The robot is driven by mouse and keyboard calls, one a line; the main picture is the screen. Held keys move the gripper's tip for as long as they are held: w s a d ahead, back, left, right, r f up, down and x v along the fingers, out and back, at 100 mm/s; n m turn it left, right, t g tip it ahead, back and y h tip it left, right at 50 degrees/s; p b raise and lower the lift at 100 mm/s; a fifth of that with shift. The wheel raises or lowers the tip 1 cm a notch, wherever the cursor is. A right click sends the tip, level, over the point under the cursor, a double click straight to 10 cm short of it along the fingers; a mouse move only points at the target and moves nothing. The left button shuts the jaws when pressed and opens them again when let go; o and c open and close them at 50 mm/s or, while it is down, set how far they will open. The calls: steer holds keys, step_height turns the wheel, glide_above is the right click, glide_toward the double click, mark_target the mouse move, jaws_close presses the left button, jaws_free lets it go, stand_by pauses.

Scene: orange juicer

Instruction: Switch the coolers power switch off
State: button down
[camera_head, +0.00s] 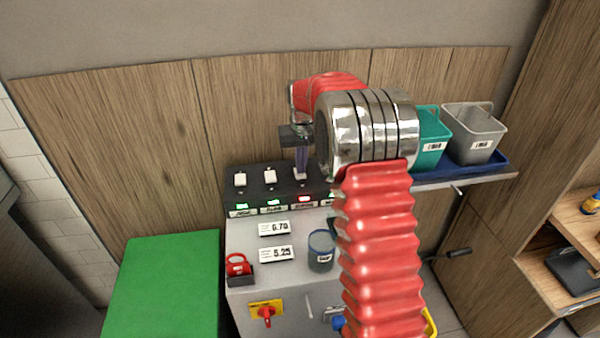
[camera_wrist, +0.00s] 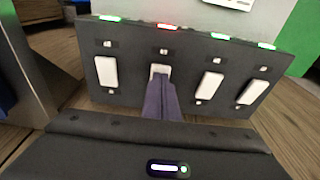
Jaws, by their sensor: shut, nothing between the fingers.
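A dark switch panel (camera_head: 262,190) carries a row of white rocker switches. In the head view the third switch from the left (camera_head: 300,175) has a red light (camera_head: 304,199) under it; the lights under the others that show are green. The small labels are too blurred to read surely, so I cannot tell which one names the coolers. My gripper (camera_head: 301,163) is shut and empty, its purple fingers pointing down at the red-lit switch. In the wrist view the fingertips (camera_wrist: 160,82) are at that switch (camera_wrist: 160,70) and cover part of it; contact is unclear.
My arm hides the panel's right end in the head view. Below are price tags (camera_head: 275,228), a blue cup (camera_head: 321,251) and a yellow-red rotary switch (camera_head: 266,312). A teal bin (camera_head: 430,150) and a grey bin (camera_head: 474,135) stand right. A wooden wall is behind.

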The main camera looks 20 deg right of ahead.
steer(key=shift+f, duration=0.65)
stand_by(0.6)
steer(key=shift+r, duration=0.1)
step_height(320, 180, up, 7)
stand_by(1.2)
